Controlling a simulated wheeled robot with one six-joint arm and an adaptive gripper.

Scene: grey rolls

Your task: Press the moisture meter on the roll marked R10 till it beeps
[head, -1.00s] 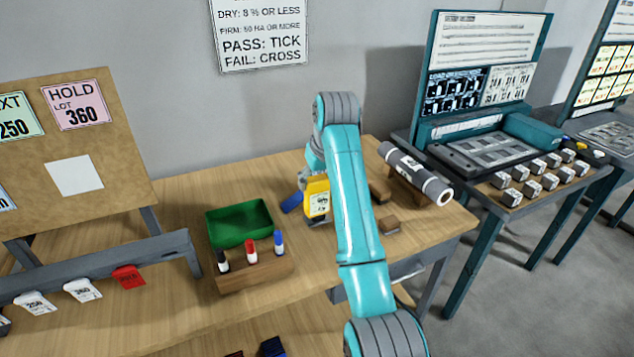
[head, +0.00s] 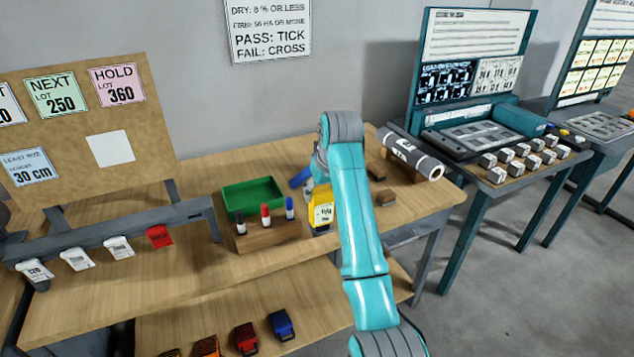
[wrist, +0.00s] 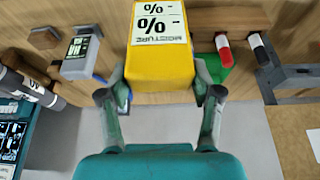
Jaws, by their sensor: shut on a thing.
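The yellow moisture meter (head: 321,211) is at the work table, partly behind my arm in the head view. In the wrist view the meter (wrist: 160,68) sits between the two fingers of my gripper (wrist: 162,85), which is shut on it. Its label shows "%" signs and "MOISTURE". I cannot tell whether its base touches the table. A dark grey roll (head: 412,153) with a white label lies on a wooden cradle at the table's right end, apart from the meter. It also shows at the left edge of the wrist view (wrist: 45,95). Its marking is not clearly legible.
A green tray (head: 253,197) and a wooden block (head: 268,235) with black, red and blue markers stand left of the meter. A grey meter (wrist: 78,60) lies between roll and moisture meter in the wrist view. Small wooden blocks (head: 386,200) lie near the roll.

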